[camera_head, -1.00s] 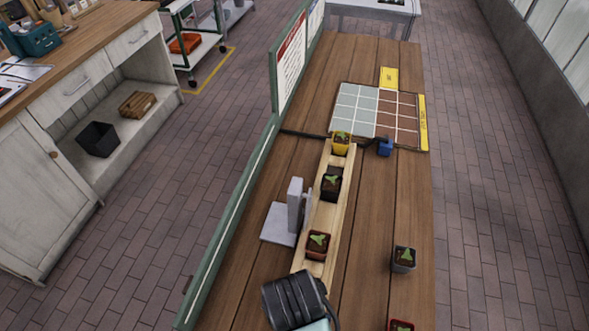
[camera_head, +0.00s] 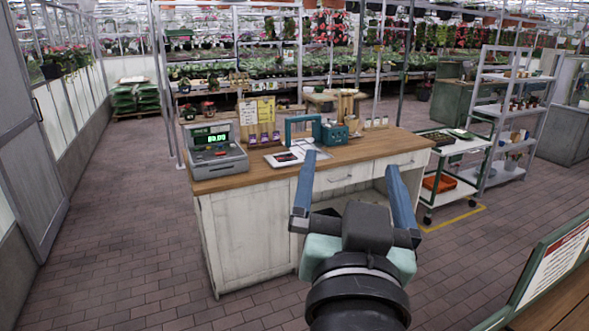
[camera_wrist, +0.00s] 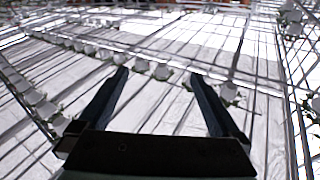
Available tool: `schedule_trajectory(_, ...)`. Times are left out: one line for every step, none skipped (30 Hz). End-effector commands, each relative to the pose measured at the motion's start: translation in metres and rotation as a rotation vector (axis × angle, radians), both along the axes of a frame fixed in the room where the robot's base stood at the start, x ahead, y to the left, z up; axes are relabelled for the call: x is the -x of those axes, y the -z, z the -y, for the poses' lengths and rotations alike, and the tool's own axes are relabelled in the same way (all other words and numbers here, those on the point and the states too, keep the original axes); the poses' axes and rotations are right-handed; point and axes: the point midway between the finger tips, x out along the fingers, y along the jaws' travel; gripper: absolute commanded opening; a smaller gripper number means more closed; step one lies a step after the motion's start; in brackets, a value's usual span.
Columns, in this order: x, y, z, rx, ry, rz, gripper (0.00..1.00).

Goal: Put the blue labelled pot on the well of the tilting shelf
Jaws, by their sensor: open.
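My gripper (camera_head: 350,162) is raised in front of the body camera, its two blue fingers spread apart with nothing between them. In the wrist view my gripper (camera_wrist: 158,74) is also open and empty, pointing up at the bright greenhouse roof. I cannot make out the blue labelled pot or the tilting shelf in either current view. Only a corner of a wooden table (camera_head: 568,300) with a green-framed board (camera_head: 545,268) shows at the lower right.
A white counter (camera_head: 240,235) with a wooden top stands ahead, carrying a cash register (camera_head: 214,148) and a teal box (camera_head: 334,133). A wheeled cart (camera_head: 455,168) and a shelf rack (camera_head: 510,115) stand right. Brick floor (camera_head: 120,250) is clear on the left.

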Motion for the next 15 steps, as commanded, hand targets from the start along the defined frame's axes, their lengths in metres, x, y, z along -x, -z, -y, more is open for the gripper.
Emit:
schedule_trajectory(0.011, -0.044, -0.019, 0.049, -0.031, 0.128, 1.0)
schedule_trajectory(0.019, -0.065, -0.028, 0.076, -0.043, 0.196, 1.0)
schedule_trajectory(0.031, -0.092, -0.039, 0.105, -0.055, 0.282, 1.0)
schedule_trajectory(0.04, -0.108, -0.046, 0.126, -0.062, 0.341, 1.0)
schedule_trajectory(0.049, -0.123, -0.052, 0.141, -0.069, 0.393, 1.0)
schedule_trajectory(0.061, -0.14, -0.059, 0.16, -0.072, 0.454, 1.0)
schedule_trajectory(0.068, -0.149, -0.063, 0.171, -0.074, 0.491, 1.0)
schedule_trajectory(0.075, -0.157, -0.066, 0.18, -0.076, 0.522, 1.0)
schedule_trajectory(0.082, -0.165, -0.07, 0.188, -0.077, 0.556, 1.0)
schedule_trajectory(0.086, -0.169, -0.071, 0.193, -0.078, 0.574, 1.0)
schedule_trajectory(0.089, -0.172, -0.072, 0.196, -0.077, 0.588, 1.0)
schedule_trajectory(0.091, -0.175, -0.073, 0.199, -0.077, 0.599, 1.0)
schedule_trajectory(0.092, -0.176, -0.074, 0.201, -0.076, 0.602, 1.0)
schedule_trajectory(0.092, -0.176, -0.074, 0.201, -0.077, 0.604, 1.0)
schedule_trajectory(0.092, -0.176, -0.074, 0.201, -0.076, 0.603, 1.0)
